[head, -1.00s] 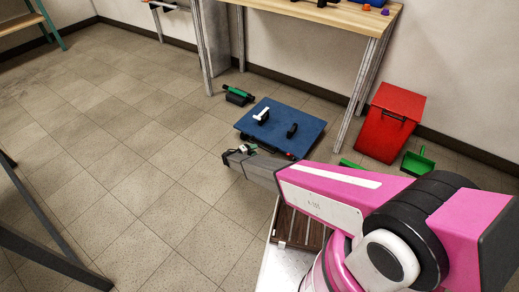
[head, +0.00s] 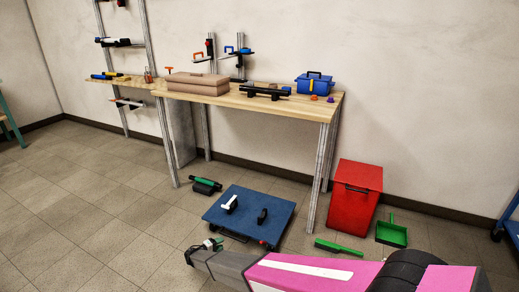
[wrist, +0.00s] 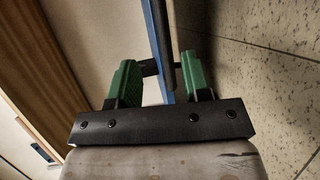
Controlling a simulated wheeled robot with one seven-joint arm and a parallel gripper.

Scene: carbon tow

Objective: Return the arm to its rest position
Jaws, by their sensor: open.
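My arm, pink and grey, reaches in from the lower right of the head view. Its gripper (head: 204,249) is at the far end, above the floor just in front of the blue board. In the wrist view my gripper (wrist: 165,75) shows two green finger pads on a dark bar, set apart. A dark rod and a blue edge show in the gap between them, beyond the fingers. I see nothing held. The rest of the arm is cut off by the lower edge of the head view.
A blue board (head: 235,219) with handles lies low near the gripper. A red bin (head: 355,195), green dustpan (head: 391,234) and green brush (head: 338,247) stand to the right. A wooden workbench (head: 225,98) is behind. Open tiled floor lies to the left.

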